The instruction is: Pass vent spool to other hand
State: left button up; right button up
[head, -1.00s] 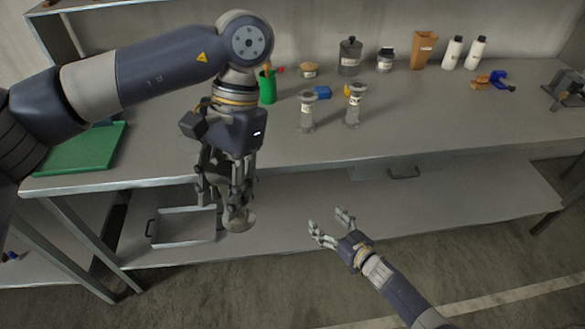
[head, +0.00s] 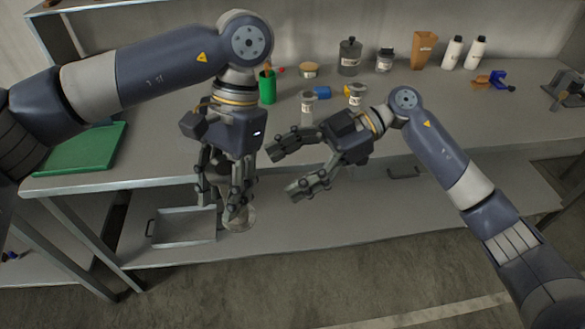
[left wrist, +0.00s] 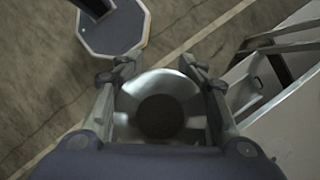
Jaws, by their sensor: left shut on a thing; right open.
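My left gripper (head: 222,198) points down in front of the bench's front edge, shut on the vent spool (head: 240,217). In the head view the fingers hide most of the spool; its pale lower flange shows below them. The left wrist view shows the spool (left wrist: 126,104) end-on between the fingers, a pale round flange with a dark bore. My right gripper (head: 284,171) is open and empty, to the right of the left gripper. Its fingers point left toward the spool and stand apart from it.
A green cup (head: 267,88), jars and bottles stand further back. A green tray (head: 85,150) lies left; a grey tray (head: 182,224) sits below.

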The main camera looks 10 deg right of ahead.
jog(key=shift+h, duration=0.5)
jog(key=x, duration=0.7)
jog(key=s+x, duration=0.1)
jog(key=x, duration=0.3)
jog(key=shift+s+a+f, duration=0.1)
jog(key=shift+a, duration=0.15)
jog(key=c, duration=1.3)
pick_arm(q)
jog(key=o, duration=1.3)
pick_arm(e)
jog(key=shift+c, duration=0.5)
